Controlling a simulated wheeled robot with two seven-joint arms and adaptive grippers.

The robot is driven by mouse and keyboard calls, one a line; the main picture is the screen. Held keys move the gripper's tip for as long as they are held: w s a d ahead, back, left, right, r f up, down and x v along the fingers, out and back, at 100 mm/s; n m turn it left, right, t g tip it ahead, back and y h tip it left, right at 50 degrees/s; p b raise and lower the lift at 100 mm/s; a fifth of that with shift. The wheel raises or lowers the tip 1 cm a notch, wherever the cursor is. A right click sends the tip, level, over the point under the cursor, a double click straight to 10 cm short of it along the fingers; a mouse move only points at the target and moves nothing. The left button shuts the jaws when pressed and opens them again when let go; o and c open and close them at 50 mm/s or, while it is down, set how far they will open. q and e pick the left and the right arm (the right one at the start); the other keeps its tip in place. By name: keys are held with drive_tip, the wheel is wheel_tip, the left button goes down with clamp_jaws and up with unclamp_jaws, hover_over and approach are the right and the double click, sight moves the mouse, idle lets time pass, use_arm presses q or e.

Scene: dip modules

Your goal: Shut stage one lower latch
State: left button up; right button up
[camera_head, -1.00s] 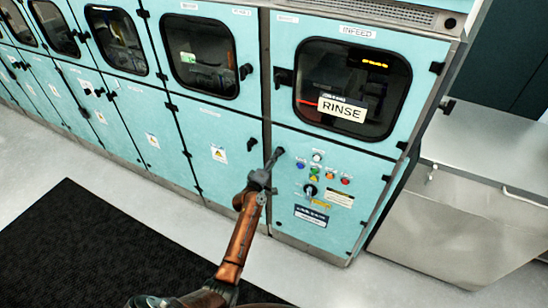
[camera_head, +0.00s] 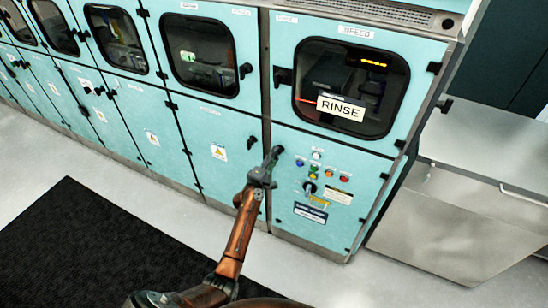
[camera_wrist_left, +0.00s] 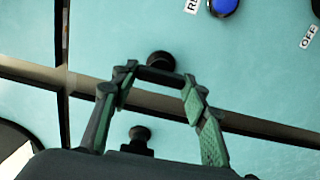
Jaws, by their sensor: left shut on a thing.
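My left gripper (camera_head: 273,158) is at the upper left corner of the lower infeed panel (camera_head: 290,210), the one with buttons. In the left wrist view its two fingers (camera_wrist_left: 160,82) are closed about a black latch handle (camera_wrist_left: 160,74). The latch's round black base (camera_wrist_left: 160,60) shows just beyond the fingertips, on the panel face. The gripper hides most of this latch in the head view. A second black latch (camera_head: 252,143) is on the neighbouring lower door, left of the seam; it also shows in the left wrist view (camera_wrist_left: 140,132). My right gripper is not in view.
Coloured buttons (camera_head: 315,168) and a black switch sit right of my left gripper. Above is the infeed window (camera_head: 375,105) with a RINSE sign (camera_head: 340,108). A steel basin (camera_head: 440,235) stands at the right. A black mat (camera_head: 75,250) lies on open floor in front.

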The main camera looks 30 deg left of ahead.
use_arm(q)
drive_tip(key=o, duration=1.2)
drive_tip(key=shift+c, duration=0.2)
drive_tip(key=shift+s, duration=0.1)
drive_tip(key=s, duration=1.1)
drive_tip(key=shift+s, duration=0.4)
drive_tip(key=shift+a, duration=0.1)
